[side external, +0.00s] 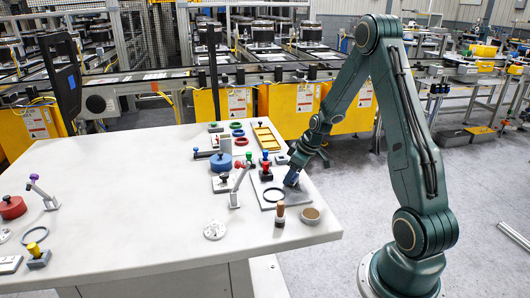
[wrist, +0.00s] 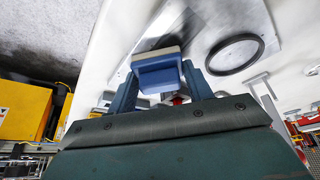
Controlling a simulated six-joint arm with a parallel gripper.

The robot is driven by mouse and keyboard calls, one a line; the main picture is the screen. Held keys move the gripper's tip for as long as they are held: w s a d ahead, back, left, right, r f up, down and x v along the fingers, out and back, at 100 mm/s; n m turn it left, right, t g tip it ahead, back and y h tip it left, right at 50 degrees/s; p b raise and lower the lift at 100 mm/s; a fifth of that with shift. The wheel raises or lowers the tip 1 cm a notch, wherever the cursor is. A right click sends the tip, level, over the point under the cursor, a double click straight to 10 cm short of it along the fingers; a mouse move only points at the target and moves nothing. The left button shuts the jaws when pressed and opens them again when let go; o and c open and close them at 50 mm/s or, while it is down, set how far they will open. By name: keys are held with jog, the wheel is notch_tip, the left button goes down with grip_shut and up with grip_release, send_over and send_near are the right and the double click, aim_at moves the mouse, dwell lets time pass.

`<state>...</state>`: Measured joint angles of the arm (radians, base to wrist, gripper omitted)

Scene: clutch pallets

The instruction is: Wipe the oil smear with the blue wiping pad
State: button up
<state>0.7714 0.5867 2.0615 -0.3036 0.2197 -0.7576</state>
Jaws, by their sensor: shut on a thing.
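My gripper (side external: 291,180) is at the right part of the white table, low over a grey plate (side external: 296,198). In the wrist view my gripper (wrist: 158,78) is shut on the blue wiping pad (wrist: 157,77), a block with a paler grey face, one finger on each side. A dark smear (wrist: 172,22) shows on the grey plate (wrist: 208,22) just beyond the pad. I cannot tell whether the pad touches the plate. The pad hides part of the plate.
A dark ring (wrist: 235,53) lies right of the pad. A wooden-handled stamp (side external: 280,213) and a round tan-topped dish (side external: 310,215) stand close in front. Levers and a blue round block (side external: 221,162) stand to the left. The table's middle left is clear.

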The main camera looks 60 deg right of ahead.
aim_at(294, 192)
jog(key=shift+w+d, duration=0.45)
jog(key=shift+s+a, duration=2.8)
notch_tip(294, 192, up, 8)
jog(key=shift+r, duration=0.15)
jog(key=shift+w, duration=0.1)
